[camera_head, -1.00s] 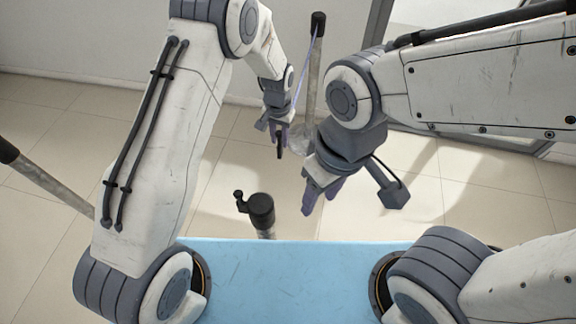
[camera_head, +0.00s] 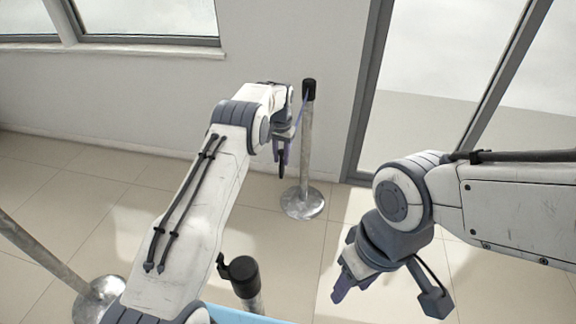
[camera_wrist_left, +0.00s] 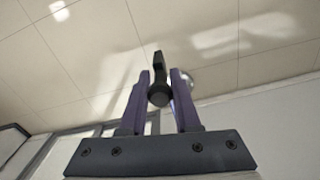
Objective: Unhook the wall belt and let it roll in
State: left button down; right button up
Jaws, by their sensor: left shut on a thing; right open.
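My left gripper (camera_head: 281,162) is shut on the black belt end (camera_head: 281,170), close beside the far post (camera_head: 306,150). In the left wrist view the black belt end (camera_wrist_left: 159,93) sits between the purple fingers (camera_wrist_left: 159,100). A thin bluish belt (camera_head: 301,113) runs a short way from the far post's black head (camera_head: 309,89) down toward this gripper; part of it is hidden behind the wrist. My right gripper (camera_head: 342,284) is open and empty, low at the right, away from the belt.
A near post with a black head and side hook (camera_head: 244,270) stands below my left arm. Another post (camera_head: 30,240) with a round metal base leans across the left edge of the picture. The wall (camera_head: 270,50) and a glass door frame (camera_head: 362,110) stand behind. Tiled floor lies between.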

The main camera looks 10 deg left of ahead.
pick_arm(q)
jog(key=shift+w, duration=0.65)
